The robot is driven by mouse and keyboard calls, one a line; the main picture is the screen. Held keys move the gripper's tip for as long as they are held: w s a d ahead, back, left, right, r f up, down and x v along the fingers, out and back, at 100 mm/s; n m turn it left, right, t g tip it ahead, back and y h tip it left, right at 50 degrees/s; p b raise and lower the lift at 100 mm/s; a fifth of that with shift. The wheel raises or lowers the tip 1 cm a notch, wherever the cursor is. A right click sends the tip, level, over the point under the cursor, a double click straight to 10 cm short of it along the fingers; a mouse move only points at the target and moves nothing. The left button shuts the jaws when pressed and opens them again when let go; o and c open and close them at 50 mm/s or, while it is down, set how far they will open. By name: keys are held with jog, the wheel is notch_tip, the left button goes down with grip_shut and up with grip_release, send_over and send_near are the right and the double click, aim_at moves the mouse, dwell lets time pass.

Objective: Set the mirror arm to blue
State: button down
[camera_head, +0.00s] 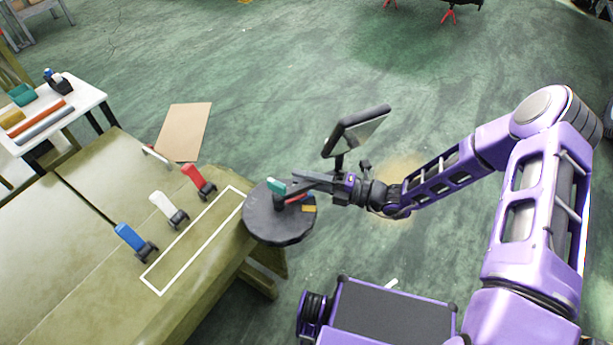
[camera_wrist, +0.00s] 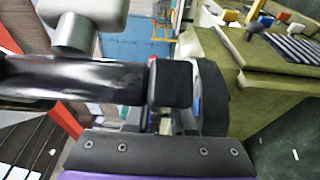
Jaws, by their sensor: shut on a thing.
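The round dark base (camera_head: 262,222) sits at the table's right corner. A dark mirror arm (camera_head: 312,182) reaches right from above it, with a teal piece (camera_head: 276,186) at its left end. A black-framed mirror (camera_head: 357,130) stands tilted on a short stem above the arm's right end. My gripper (camera_head: 348,185) is shut on the mirror arm near that stem. In the wrist view a thick black bar (camera_wrist: 85,78) crosses in front of my jaws, and the exact grip is partly hidden.
A white side table (camera_head: 85,105) and a cardboard sheet (camera_head: 183,132) lie beyond. Open green floor surrounds the mirror.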

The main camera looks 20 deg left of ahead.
jog(key=c, duration=0.8)
grip_release()
jog(key=shift+o, duration=0.2)
jog(key=shift+d, duration=0.15)
jog(key=d, duration=1.7)
jog(key=shift+d, duration=0.1)
